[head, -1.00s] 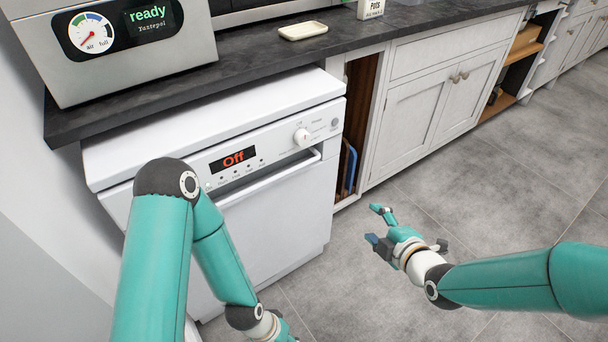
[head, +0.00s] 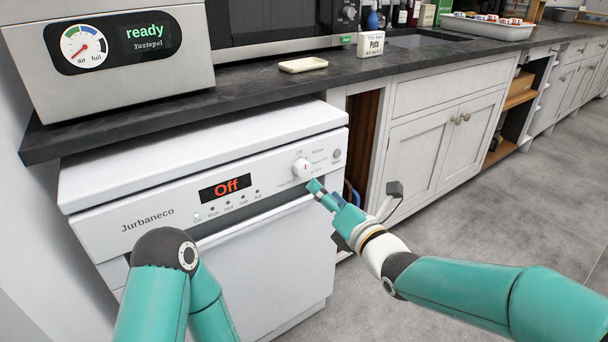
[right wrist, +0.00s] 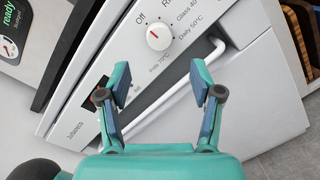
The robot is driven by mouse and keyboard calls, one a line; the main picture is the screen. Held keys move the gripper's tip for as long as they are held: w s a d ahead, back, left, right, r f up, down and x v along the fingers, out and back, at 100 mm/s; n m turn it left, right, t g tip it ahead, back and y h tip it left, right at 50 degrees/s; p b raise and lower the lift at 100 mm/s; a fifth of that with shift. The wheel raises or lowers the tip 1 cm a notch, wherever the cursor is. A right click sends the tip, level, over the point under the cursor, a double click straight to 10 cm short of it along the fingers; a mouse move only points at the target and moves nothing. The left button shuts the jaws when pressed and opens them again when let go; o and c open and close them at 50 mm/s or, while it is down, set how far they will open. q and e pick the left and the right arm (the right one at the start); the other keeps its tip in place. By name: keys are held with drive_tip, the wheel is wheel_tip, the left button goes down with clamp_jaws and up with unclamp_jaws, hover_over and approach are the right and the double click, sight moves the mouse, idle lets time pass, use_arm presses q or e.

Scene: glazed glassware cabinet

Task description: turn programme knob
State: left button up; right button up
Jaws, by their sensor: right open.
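The programme knob (head: 301,168) is a white dial on the front panel of the white dishwasher (head: 110,190). In the right wrist view the knob (right wrist: 159,36) has a red mark pointing towards "Off". The display (head: 226,188) reads "Off" in red. My right gripper (head: 318,191) is just below and right of the knob in the head view. In the right wrist view my right gripper (right wrist: 163,95) is open and empty, with the knob ahead of its fingertips, apart from them. My left arm is bent in front of the dishwasher; its gripper is out of view.
The dishwasher's handle bar (right wrist: 185,88) runs just below the panel, close to my right fingers. A dark worktop (head: 250,87) overhangs behind, with a steriliser-like box (head: 110,60) reading "ready" and a small cream tray (head: 303,65). Grey floor at the right is free.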

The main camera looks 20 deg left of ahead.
sight(305, 173)
drive_tip(key=x, duration=0.8)
drive_tip(key=shift+w+a+f, duration=0.1)
drive_tip(key=shift+w+a, duration=0.05)
drive_tip(key=shift+a, duration=0.05)
drive_tip(key=c, duration=1)
drive_tip(key=shift+a, duration=0.2)
drive_tip(key=shift+c, duration=0.7)
drive_tip(key=shift+d, duration=0.15)
